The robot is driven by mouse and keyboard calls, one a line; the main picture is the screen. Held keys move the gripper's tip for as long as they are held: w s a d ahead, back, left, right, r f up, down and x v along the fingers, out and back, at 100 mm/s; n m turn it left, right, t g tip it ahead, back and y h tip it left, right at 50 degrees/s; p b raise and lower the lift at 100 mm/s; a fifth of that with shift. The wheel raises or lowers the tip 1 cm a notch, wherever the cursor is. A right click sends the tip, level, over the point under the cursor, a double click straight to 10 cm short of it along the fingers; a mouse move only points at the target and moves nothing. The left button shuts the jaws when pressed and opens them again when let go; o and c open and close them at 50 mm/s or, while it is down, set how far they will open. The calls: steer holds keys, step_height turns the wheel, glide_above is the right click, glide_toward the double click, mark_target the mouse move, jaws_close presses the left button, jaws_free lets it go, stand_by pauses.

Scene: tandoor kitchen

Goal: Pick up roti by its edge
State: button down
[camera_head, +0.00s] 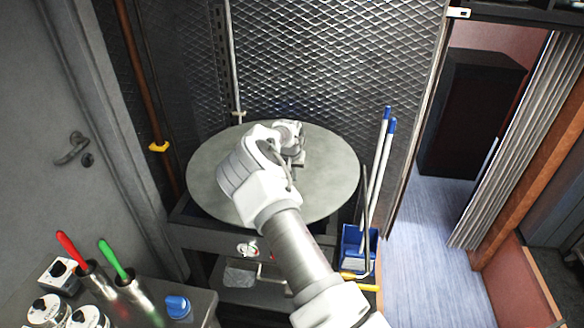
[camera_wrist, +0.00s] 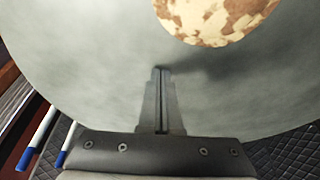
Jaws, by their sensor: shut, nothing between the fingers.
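The roti (camera_wrist: 218,18) is a round flatbread, pale with brown patches. It lies on the large round grey plate (camera_wrist: 60,60) and is cut off by the top edge of the wrist view. My gripper (camera_wrist: 161,70) has its two fingers together with nothing between them. Its tips point toward the roti and stay a short way apart from its near edge in the picture. In the head view my arm and gripper (camera_head: 296,170) are over the round plate (camera_head: 330,185), and the roti is hidden behind them.
A blue bin (camera_head: 357,245) with blue-tipped white poles stands right of the plate. A counter with a red-handled tool (camera_head: 70,247), a green-handled tool (camera_head: 112,258) and jars is at lower left. Metal mesh (camera_head: 335,60) stands behind. The floor (camera_head: 430,250) at right is clear.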

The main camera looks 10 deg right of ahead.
steer(key=shift+s+a+p, duration=0.2)
steer(key=shift+s+a, duration=0.1)
steer(key=shift+s, duration=0.3)
steer(key=shift+s+a+p, duration=0.15)
steer(key=shift+s+a, duration=0.1)
steer(key=shift+s, duration=0.35)
steer(key=shift+s+a+f, duration=0.1)
steer(key=shift+s+a, duration=0.1)
steer(key=shift+s, duration=0.4)
steer(key=shift+s, duration=0.15)
